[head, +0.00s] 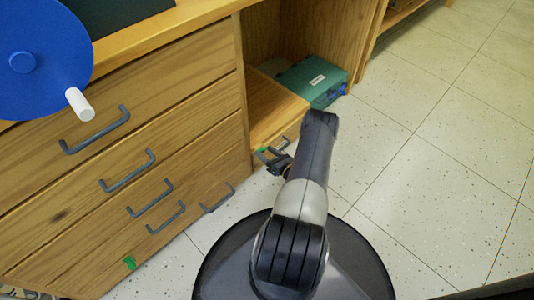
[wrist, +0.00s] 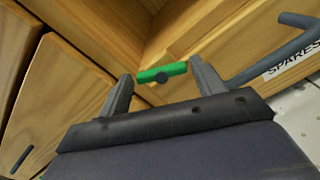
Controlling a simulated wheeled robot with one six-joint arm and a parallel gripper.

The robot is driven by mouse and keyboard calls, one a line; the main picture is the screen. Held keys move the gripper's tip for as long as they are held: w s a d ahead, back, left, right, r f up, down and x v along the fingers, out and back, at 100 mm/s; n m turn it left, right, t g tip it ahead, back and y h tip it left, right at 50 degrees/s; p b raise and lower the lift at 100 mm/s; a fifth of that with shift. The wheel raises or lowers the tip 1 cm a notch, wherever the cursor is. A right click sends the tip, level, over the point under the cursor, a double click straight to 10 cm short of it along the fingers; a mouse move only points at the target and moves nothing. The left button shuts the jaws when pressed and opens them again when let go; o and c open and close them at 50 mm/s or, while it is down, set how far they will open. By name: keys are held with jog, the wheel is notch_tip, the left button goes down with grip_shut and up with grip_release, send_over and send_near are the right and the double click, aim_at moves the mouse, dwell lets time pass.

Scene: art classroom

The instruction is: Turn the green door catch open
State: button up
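My arm hides part of that area.
Grey drawer handles (head: 128,172) stick out from the wooden fronts. A grey handle (wrist: 275,58) is close to my right finger, above a SPARES label (wrist: 291,58). Another green piece (head: 130,262) is low at left. A green box (head: 312,80) sits behind. Floor at right is clear.

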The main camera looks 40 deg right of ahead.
jog(key=c, duration=0.6)
jog(key=n+b, duration=0.2)
jog(key=shift+f+n, duration=0.2)
jog(key=shift+n, duration=0.1)
jog(key=shift+r+n+b, duration=0.2)
jog(key=shift+n+b, duration=0.5)
jog(key=shift+n, duration=0.6)
jog(key=o, duration=1)
jog(key=shift+c, duration=0.2)
jog(key=s+p, duration=0.3)
jog(key=s, duration=0.7)
jog(key=shift+s+d, duration=0.35)
jog(key=shift+s, duration=0.05)
